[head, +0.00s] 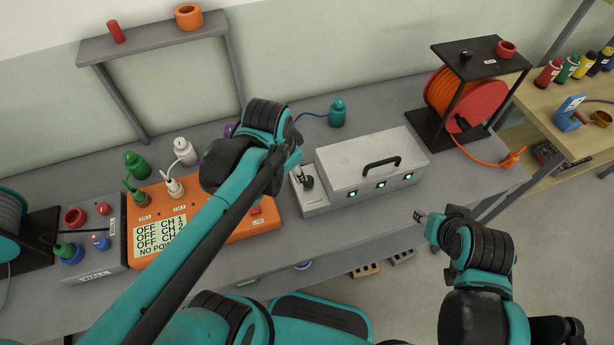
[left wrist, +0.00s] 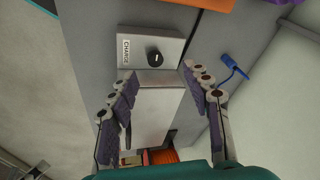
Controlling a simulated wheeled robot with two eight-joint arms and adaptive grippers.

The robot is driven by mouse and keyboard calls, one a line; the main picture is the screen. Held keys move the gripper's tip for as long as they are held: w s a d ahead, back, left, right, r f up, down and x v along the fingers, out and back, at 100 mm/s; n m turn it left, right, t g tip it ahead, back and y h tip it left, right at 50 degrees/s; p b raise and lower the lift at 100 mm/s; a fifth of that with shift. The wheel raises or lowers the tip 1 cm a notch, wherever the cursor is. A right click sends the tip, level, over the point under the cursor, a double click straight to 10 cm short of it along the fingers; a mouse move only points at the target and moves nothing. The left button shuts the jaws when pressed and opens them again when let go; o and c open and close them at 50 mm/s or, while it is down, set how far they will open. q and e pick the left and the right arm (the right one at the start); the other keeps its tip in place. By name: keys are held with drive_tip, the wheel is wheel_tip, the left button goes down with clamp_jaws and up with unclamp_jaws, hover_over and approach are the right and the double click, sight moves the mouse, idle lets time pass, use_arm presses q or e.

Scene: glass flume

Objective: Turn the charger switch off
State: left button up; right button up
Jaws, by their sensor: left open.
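The charger switch is a black rotary knob (head: 307,183) on a small pale box (head: 316,205) at the left end of the grey charger case (head: 370,165). In the left wrist view the knob (left wrist: 154,58) shows a small white mark, beside a label reading CHARGE (left wrist: 123,50). The case has a black handle and three lit green lights. My left gripper (head: 299,168) is over the knob from behind; in the left wrist view its open fingers (left wrist: 157,77) spread to either side, short of the knob. I cannot see contact. My right gripper (head: 421,216) hangs before the bench; its jaw opening is unclear.
An orange tester (head: 262,222) with a text screen stands left of the switch box. A teal bottle-like part with a blue cable (head: 337,113) is behind the charger. An orange cable reel (head: 465,100) stands right. Bare bench lies in front of the charger.

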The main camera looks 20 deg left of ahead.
sight(307, 180)
use_arm(q)
drive_tip(key=w+f+m+g, duration=0.1)
drive_tip(key=m, duration=0.1)
drive_tip(key=w+d+f+m+g, duration=0.1)
drive_tip(key=w+m, duration=0.1)
drive_tip(key=w+d+f+m+g, duration=0.1)
drive_tip(key=w+m, duration=0.1)
drive_tip(key=shift+w+d+f, duration=0.1)
drive_tip(key=shift+w+f, duration=0.05)
drive_tip(key=shift+f, duration=0.2)
drive_tip(key=shift+w+d+f+m+g, duration=0.15)
drive_tip(key=shift+w+f+m+g, duration=0.15)
drive_tip(key=shift+f+m, duration=0.3)
wheel_tip(307, 180, down, 7)
drive_tip(key=b, duration=0.3)
drive_tip(key=shift+s+f, duration=0.1)
drive_tip(key=shift+f, duration=0.1)
clamp_jaws()
